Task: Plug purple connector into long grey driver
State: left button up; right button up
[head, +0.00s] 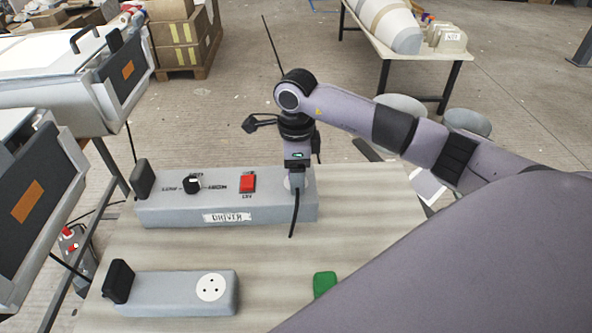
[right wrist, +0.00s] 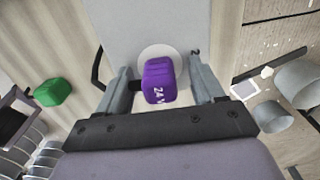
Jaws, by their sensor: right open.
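The long grey driver (head: 160,212) lies across the table with a "DRIVER" label, a black knob (head: 191,185) and a red switch (head: 247,183). My right gripper (head: 297,187) is over its right end and hides the connector in the head view. In the right wrist view, the purple connector (right wrist: 158,78), marked "24 V", stands at the white round socket (right wrist: 148,52) of the grey driver. My right gripper's fingers are open on both sides of it, with gaps. I cannot tell how deep the connector sits. My left gripper is not in view.
A shorter grey block (head: 165,295) with a white three-hole socket (head: 211,287) lies nearer me. A green connector (head: 324,284) lies on the table to its right, also in the right wrist view (right wrist: 53,92). Large grey cases (head: 50,75) stand at the left.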

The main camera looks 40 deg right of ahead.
notch_tip(320, 180, up, 7)
jog(key=shift+r, duration=0.1)
dwell(0.7)
